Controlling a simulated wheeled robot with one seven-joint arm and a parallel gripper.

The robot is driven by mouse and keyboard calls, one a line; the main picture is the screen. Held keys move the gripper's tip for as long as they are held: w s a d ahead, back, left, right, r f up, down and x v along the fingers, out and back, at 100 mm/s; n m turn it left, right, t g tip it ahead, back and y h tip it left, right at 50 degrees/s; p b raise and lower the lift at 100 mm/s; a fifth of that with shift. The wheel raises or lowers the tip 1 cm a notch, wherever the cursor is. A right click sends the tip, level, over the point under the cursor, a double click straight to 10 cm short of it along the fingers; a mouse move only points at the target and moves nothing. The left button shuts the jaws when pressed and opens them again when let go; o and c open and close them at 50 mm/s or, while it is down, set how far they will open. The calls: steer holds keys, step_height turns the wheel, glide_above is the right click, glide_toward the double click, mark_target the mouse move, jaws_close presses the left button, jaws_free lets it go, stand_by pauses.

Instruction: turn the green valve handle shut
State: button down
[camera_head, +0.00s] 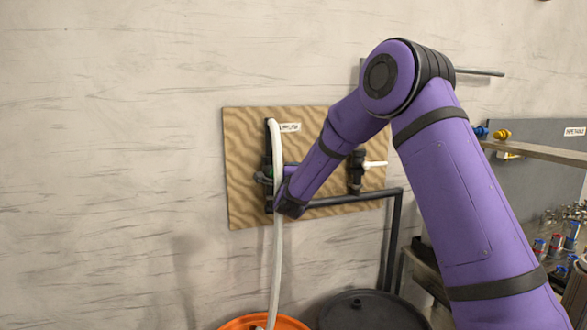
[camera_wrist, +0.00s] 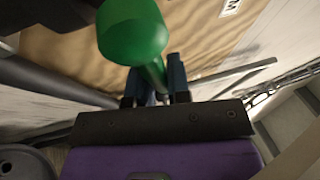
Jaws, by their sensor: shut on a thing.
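The green valve handle (camera_wrist: 133,32) fills the upper middle of the wrist view, with a rounded knob and a narrower green shaft. My gripper (camera_wrist: 154,82) has its two dark fingers on either side of that shaft, shut on it. My gripper (camera_head: 281,174) is there too, mostly hidden by my own wrist. The angle of the handle is hard to tell.
The valve sits on a wavy brown board (camera_head: 245,210) on the wall. A pale hose (camera_head: 277,250) hangs down to an orange drum (camera_head: 250,322). A second valve with a white handle (camera_head: 375,164) is to the right. A dark drum (camera_head: 365,312) stands below, and a shelf (camera_head: 535,150) at far right.

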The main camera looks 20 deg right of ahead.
steer(key=shift+f+m+g, duration=0.3)
steer(key=shift+f+m, duration=0.05)
steer(key=shift+m, duration=0.15)
steer(key=c, duration=1.1)
jaws_free()
steer(key=v, duration=1)
steer(key=shift+s+a, duration=0.15)
steer(key=shift+s, duration=0.2)
steer(key=shift+f, duration=0.1)
